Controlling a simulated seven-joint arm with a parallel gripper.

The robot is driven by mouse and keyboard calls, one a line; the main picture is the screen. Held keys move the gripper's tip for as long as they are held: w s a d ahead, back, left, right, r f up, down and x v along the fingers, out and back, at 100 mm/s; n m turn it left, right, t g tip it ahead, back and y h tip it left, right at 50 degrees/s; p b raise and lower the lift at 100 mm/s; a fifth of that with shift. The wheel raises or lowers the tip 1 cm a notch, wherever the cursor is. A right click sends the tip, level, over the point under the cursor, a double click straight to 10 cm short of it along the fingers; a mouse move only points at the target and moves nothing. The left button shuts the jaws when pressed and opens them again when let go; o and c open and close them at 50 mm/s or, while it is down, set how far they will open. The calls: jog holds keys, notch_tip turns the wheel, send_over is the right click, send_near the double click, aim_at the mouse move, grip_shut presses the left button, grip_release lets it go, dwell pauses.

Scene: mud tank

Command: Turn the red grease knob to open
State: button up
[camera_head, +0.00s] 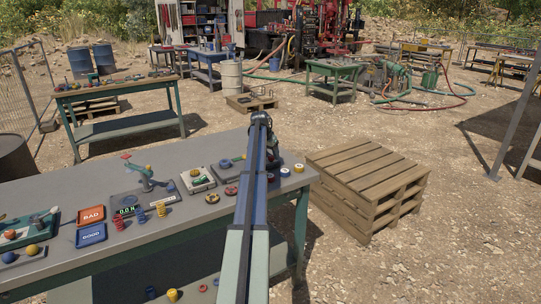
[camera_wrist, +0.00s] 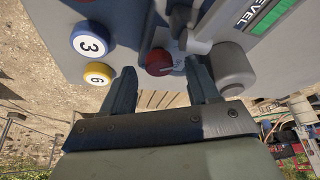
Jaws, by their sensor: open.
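A round red knob (camera_wrist: 159,62) shows in the wrist view, beside grey metal fittings on a light grey block. I take it to be the grease knob. My gripper (camera_wrist: 161,70) is open, with one finger on each side of the knob and a gap to each finger. I cannot tell whether the fingertips reach down to its depth. In the head view my arm crosses the bench and hides most of the gripper; the red knob cannot be made out there.
A blue-rimmed disc marked 3 (camera_wrist: 90,40) and a yellow-rimmed disc marked 6 (camera_wrist: 98,73) lie left of the knob. A thick grey cylinder (camera_wrist: 232,68) stands close on the right, by a LEVEL label (camera_wrist: 262,12). Wooden pallets (camera_head: 368,180) stand right of the bench (camera_head: 150,245).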

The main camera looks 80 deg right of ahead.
jog(key=shift+d+f, duration=0.15)
jog(key=shift+f, duration=0.25)
jog(key=c, duration=1)
jog(key=shift+c, duration=0.2)
